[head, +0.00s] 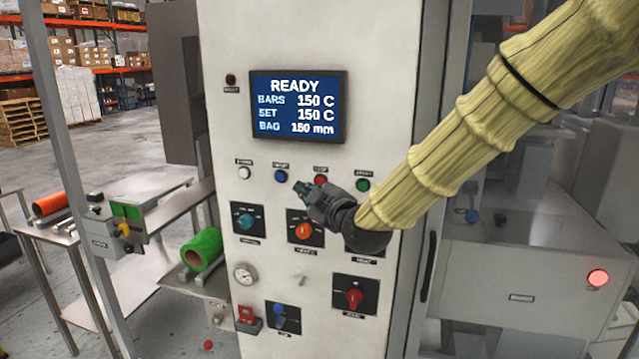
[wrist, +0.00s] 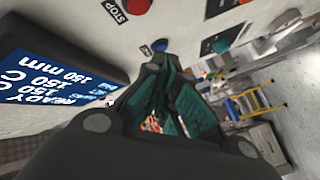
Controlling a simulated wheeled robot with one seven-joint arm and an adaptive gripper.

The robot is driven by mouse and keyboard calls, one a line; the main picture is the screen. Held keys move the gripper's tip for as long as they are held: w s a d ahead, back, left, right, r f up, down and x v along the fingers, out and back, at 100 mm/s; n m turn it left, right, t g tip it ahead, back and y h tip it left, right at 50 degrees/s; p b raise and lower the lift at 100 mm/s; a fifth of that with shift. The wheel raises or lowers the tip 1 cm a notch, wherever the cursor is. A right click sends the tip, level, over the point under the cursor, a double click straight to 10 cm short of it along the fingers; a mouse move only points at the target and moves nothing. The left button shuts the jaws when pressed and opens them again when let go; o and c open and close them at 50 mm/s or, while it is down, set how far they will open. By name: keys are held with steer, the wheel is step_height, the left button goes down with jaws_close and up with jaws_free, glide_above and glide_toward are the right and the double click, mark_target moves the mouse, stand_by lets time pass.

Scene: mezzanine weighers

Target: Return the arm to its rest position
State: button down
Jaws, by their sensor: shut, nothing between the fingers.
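My arm, in a pale yellow sleeve, reaches in from the upper right of the head view. My gripper (head: 301,187) is in front of the white control panel (head: 225,110), near the blue button (head: 281,176) and below the screen (head: 298,105). The screen reads READY, bars 150 C, set 150 C, bag 150 mm. The gripper is shut and empty. In the wrist view its dark fingers with green pads (wrist: 165,105) fill the middle, with the screen (wrist: 60,85) at the left. I cannot tell whether the fingertips touch the panel.
Other buttons and knobs, such as the orange knob (head: 304,231) and red knob (head: 354,298), are close around the gripper. A green roll (head: 203,250) lies left of the panel. A machine with a lit red lamp (head: 598,278) stands at the right. Open floor shows behind left.

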steer(key=s+d+f+m+g+h, duration=0.1)
steer(key=s+d+f+m+g, duration=0.2)
steer(key=f, duration=1.1)
steer(key=s+d+f+m+g+h+b, duration=0.15)
steer(key=s+d+f, duration=0.35)
steer(key=f, duration=0.8)
steer(key=s+d+f+m+g+h+p, duration=0.15)
steer(key=s+f+m, duration=0.3)
steer(key=f, duration=0.95)
steer(key=s+d+f+m+g+h+b, duration=0.1)
steer(key=s+d+f+m+g, duration=0.2)
steer(key=s+f, duration=0.55)
steer(key=s+d+f+g+h+b, duration=0.1)
steer(key=s+d+f+g, duration=0.1)
steer(key=s+d+f, duration=0.6)
steer(key=s+d+f+m+g+h, duration=0.1)
steer(key=s+f+m+g, duration=0.1)
steer(key=s, duration=0.8)
steer(key=s+d+f+m+g+h, duration=0.1)
steer(key=s+f, duration=0.3)
steer(key=s, duration=0.6)
steer(key=shift+s+d+m+g, duration=0.3)
steer(key=shift+d+m+g, duration=0.15)
steer(key=shift+g, duration=0.15)
